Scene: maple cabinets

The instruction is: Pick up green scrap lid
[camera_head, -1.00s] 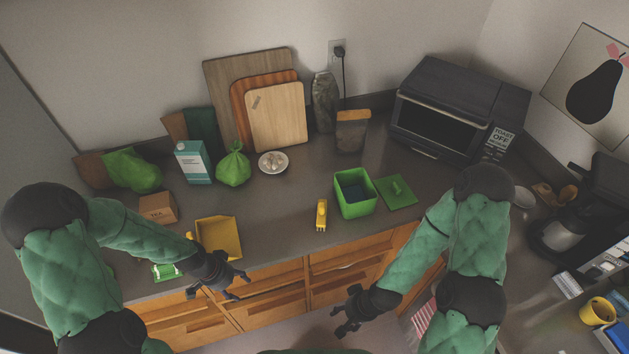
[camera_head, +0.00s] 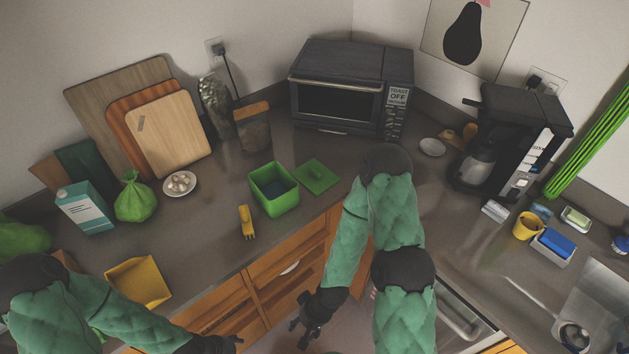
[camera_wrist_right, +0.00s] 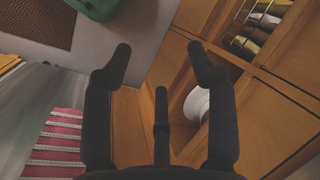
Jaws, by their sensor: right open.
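The green scrap lid (camera_head: 316,177) is a flat square with a small raised handle. It lies on the grey counter just right of the open green scrap bin (camera_head: 273,190). My right gripper (camera_head: 302,335) hangs in front of the counter, below and in front of the lid. It is open and empty; its spread fingers show in the right wrist view (camera_wrist_right: 160,75), facing the wooden cabinet front. The lid does not show in the right wrist view. My left gripper (camera_head: 226,345) is at the bottom edge of the head view, partly cut off, and its fingers cannot be judged.
The toaster oven (camera_head: 350,87) stands behind the lid, and the coffee maker (camera_head: 507,140) is to the right. Counter (camera_head: 330,152) around the lid is mostly clear.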

